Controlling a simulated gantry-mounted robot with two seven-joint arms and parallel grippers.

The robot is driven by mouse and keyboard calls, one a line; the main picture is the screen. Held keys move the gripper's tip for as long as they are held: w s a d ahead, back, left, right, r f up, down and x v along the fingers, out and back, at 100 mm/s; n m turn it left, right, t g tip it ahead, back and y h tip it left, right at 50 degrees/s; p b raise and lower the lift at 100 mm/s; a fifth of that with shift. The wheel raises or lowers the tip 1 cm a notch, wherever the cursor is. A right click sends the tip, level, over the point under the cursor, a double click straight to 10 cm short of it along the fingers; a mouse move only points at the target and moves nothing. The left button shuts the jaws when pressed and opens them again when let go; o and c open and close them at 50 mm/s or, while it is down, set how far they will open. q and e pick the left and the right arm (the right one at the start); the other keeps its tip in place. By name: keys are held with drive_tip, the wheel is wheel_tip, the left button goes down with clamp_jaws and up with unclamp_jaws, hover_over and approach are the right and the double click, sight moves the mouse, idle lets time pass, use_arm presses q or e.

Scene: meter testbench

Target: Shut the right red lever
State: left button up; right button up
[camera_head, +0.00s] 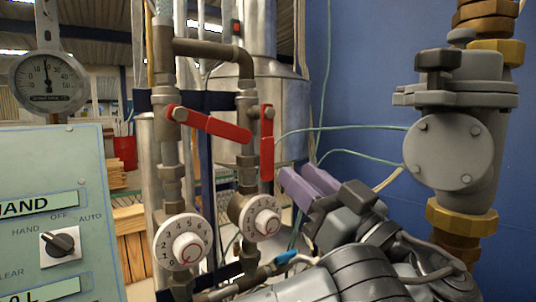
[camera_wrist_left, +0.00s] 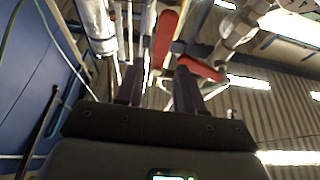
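The right red lever (camera_head: 267,143) hangs vertically on the right-hand pipe in the head view. The left red lever (camera_head: 222,128) slants down to the right from the left pipe. My left gripper (camera_head: 291,184) is just to the right of and below the right lever's lower end, its two purple fingers apart. In the left wrist view, the fingers of my left gripper (camera_wrist_left: 158,84) are spread with nothing held between them. The right lever (camera_wrist_left: 164,40) shows beyond the gap, with the left lever (camera_wrist_left: 201,68) beside it. My right gripper is not in view.
Two white numbered dials (camera_head: 183,246) (camera_head: 262,218) sit on the pipes below the levers. A grey valve body (camera_head: 450,150) with brass fittings stands at the right before a blue wall (camera_head: 355,60). A control panel (camera_head: 50,220) and pressure gauge (camera_head: 47,82) are at the left.

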sight(269, 150)
use_arm(q)
drive_tip(key=x, duration=0.3)
drive_tip(key=shift+a, duration=0.25)
drive_tip(key=x, duration=0.5)
drive_tip(key=shift+w+a+r, duration=0.3)
drive_tip(key=shift+w+a, duration=0.05)
drive_tip(key=shift+w, duration=0.2)
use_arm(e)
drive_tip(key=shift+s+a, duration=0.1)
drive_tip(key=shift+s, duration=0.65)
use_arm(q)
clamp_jaws()
